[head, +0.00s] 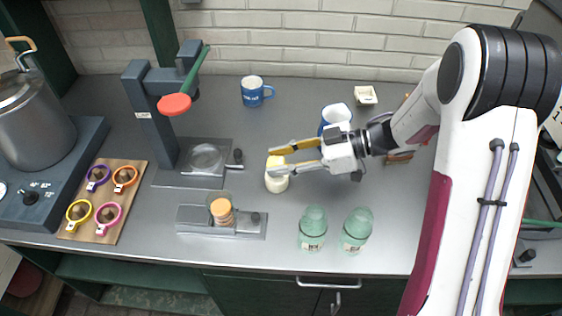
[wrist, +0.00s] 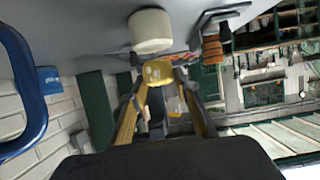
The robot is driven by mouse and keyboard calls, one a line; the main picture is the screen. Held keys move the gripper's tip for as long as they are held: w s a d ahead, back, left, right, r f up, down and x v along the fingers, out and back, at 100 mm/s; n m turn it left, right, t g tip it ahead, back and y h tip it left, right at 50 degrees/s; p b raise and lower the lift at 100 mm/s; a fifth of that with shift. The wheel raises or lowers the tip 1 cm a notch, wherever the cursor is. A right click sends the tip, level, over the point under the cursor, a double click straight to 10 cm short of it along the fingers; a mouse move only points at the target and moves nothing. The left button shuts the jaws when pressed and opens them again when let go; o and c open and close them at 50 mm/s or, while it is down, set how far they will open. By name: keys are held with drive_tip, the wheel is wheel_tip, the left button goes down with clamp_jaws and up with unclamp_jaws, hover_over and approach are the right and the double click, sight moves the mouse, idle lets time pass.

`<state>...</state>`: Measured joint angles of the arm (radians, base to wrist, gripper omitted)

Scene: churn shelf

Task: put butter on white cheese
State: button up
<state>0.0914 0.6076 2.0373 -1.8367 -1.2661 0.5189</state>
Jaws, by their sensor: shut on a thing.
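My gripper (head: 280,162) is shut on the butter (head: 276,161), a yellow piece held between its fingertips. The white cheese (head: 276,182) is a pale round piece on the counter. In the head view the butter appears at the upper edge of the cheese. In the wrist view the butter (wrist: 157,72) sits between the fingertips, with the white cheese (wrist: 151,31) just beyond it. I cannot tell whether the two touch. The fingers partly hide the butter in the head view.
A grey stand with a slice-like orange stack (head: 222,212) is left of the cheese. Two green jars (head: 313,230) stand in front. A press with a red disc (head: 174,104) is at the back left. Blue mugs (head: 252,92) stand behind. Counter (head: 300,110) is clear around the cheese.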

drive_tip(key=shift+f, duration=0.55)
drive_tip(key=shift+f, duration=0.15)
drive_tip(key=o, duration=1.1)
drive_tip(key=shift+d+r, duration=0.2)
drive_tip(key=shift+r, duration=0.05)
drive_tip(key=v, duration=1.1)
drive_tip(key=shift+d, duration=0.35)
drive_tip(key=shift+r, duration=0.1)
